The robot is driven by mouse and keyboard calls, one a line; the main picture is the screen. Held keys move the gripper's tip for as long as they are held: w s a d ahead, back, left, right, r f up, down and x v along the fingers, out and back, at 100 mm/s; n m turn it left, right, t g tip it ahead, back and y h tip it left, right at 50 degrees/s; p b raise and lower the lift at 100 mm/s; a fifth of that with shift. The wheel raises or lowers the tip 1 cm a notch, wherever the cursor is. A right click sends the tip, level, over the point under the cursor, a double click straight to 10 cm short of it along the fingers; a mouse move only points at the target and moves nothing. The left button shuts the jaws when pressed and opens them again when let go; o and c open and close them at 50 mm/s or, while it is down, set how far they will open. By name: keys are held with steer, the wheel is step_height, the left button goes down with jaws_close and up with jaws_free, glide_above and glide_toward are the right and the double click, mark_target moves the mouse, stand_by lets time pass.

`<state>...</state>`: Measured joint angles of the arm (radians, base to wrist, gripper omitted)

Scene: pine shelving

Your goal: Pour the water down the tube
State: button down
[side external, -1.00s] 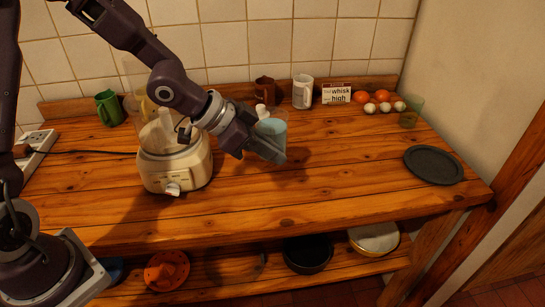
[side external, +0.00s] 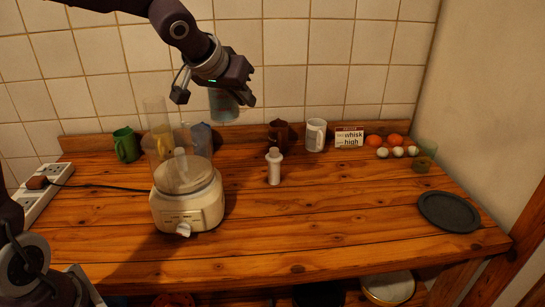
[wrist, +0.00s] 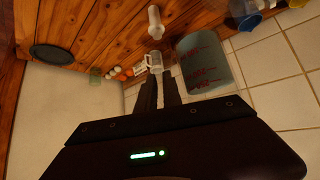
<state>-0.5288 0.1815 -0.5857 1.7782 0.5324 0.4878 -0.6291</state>
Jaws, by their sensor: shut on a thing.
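My gripper (side external: 246,98) is shut on a clear measuring cup (side external: 222,106) with a bluish tint, held high above the table, up and right of the food processor. The cup looks roughly upright; how much water is inside is unclear. In the wrist view the cup (wrist: 204,66) shows red markings, beside my gripper's fingers (wrist: 158,78). The cream food processor (side external: 187,207) stands on the left of the table. Its clear feed tube (side external: 154,112) rises from the lid at the left. The cup is apart from the tube, to its right.
A white pusher-like piece (side external: 274,168) stands upright right of the processor. A green mug (side external: 125,146), brown mug (side external: 278,134), white mug (side external: 315,135), sign (side external: 349,137), eggs and a green glass (side external: 427,152) line the back. A dark plate (side external: 448,211) lies at right.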

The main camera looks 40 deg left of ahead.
steer(key=s+a+r+n+y, duration=0.1)
steer(key=s+a+r+n, duration=0.1)
steer(key=r, duration=0.3)
steer(key=s+a+r+n+g+y, duration=0.1)
steer(key=s+a+r+n+y, duration=0.1)
steer(key=s+r+n, duration=0.3)
steer(key=shift+a+r+g, duration=0.2)
steer(key=shift+a+g, duration=0.1)
steer(key=shift+r, duration=0.1)
steer(key=shift+d+r+n, duration=0.2)
steer(key=shift+r+n, duration=0.2)
steer(key=shift+n, duration=0.3)
steer(key=shift+w+r, duration=0.1)
steer(key=shift+r, duration=0.2)
